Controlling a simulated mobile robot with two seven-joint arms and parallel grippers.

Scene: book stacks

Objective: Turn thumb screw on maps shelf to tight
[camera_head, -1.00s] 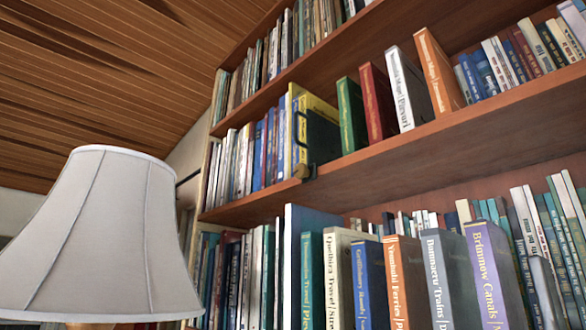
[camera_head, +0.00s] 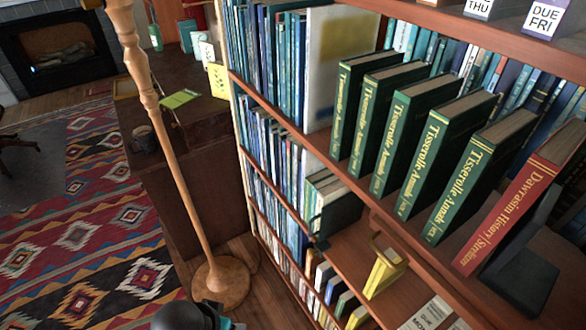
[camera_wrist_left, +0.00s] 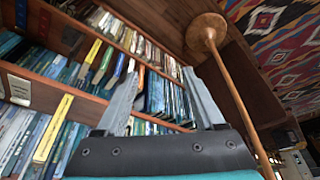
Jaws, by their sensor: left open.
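In the head view a dark bookend (camera_head: 334,212) stands beside books on a middle shelf, with a small dark clamp (camera_head: 319,243) at the shelf's front edge. I cannot make out a thumb screw there or how it is turned. No label reading maps is legible. In the left wrist view my left gripper (camera_wrist_left: 162,74) has its two grey fingers apart, with nothing between them; shelves of books lie behind. A dark, rounded part of my own arm shows at the bottom of the head view. My right gripper is not in view.
A wooden lamp pole (camera_head: 172,140) on a round base (camera_head: 221,283) stands left of the shelves; it shows in the left wrist view (camera_wrist_left: 232,90). Green books (camera_head: 425,150) and a red book (camera_head: 515,205) fill the upper shelf. A yellow object (camera_head: 384,272) sits below. A patterned rug (camera_head: 90,200) covers the floor.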

